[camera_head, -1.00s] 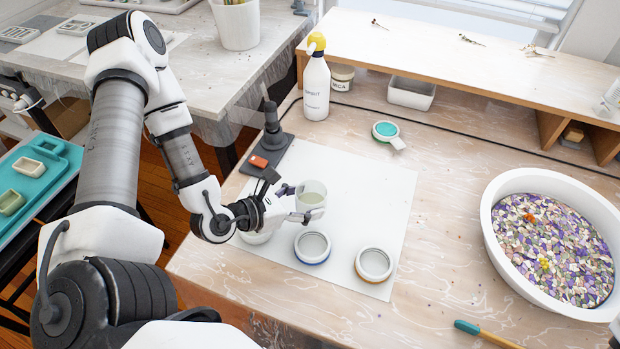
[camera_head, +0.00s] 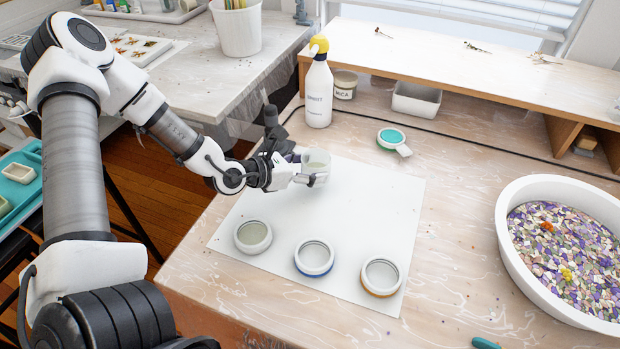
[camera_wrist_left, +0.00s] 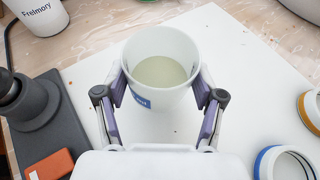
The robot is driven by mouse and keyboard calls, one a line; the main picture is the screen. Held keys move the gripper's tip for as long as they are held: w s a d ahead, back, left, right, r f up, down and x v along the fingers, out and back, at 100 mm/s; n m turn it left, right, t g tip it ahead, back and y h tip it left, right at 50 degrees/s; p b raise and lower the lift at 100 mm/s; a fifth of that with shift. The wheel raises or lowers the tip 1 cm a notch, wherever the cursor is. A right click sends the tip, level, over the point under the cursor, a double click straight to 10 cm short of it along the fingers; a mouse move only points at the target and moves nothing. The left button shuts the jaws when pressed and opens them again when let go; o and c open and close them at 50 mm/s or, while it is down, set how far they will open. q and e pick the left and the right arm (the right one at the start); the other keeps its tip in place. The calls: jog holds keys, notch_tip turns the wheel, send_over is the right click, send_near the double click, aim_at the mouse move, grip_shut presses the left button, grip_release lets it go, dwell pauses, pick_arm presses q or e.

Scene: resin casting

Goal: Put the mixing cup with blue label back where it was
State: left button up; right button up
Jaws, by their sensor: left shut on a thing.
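My left gripper (camera_head: 311,179) is shut on the mixing cup with blue label (camera_head: 317,158), a white cup with pale liquid inside. In the left wrist view the cup (camera_wrist_left: 162,65) sits between the two fingers (camera_wrist_left: 161,97), looks about upright, and its blue label (camera_wrist_left: 140,100) shows on the near side. The cup is over the back left part of the white mat (camera_head: 380,205); its height is unclear. On the mat's front stand a plain white-rimmed round piece (camera_head: 253,237), one with a blue band (camera_head: 314,258) and one with an orange band (camera_head: 381,277). My right gripper is not in view.
A dark stand (camera_wrist_left: 35,105) with an orange-red block (camera_wrist_left: 51,166) is left of the cup. A spray bottle (camera_head: 318,92), mica jar (camera_head: 345,84) and teal-topped scale-like item (camera_head: 391,138) stand behind. A large white bowl (camera_head: 510,235) is right. The mat's middle is clear.

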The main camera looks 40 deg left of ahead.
pick_arm(q)
notch_tip(320, 180, down, 3)
jog(key=shift+w+a+f+b, duration=0.1)
jog(key=shift+b, duration=0.6)
jog(key=shift+w+f, duration=0.1)
jog(key=shift+f, duration=0.1)
jog(key=shift+f, duration=0.15)
jog(key=o, duration=1.2)
jog(key=shift+c, duration=0.2)
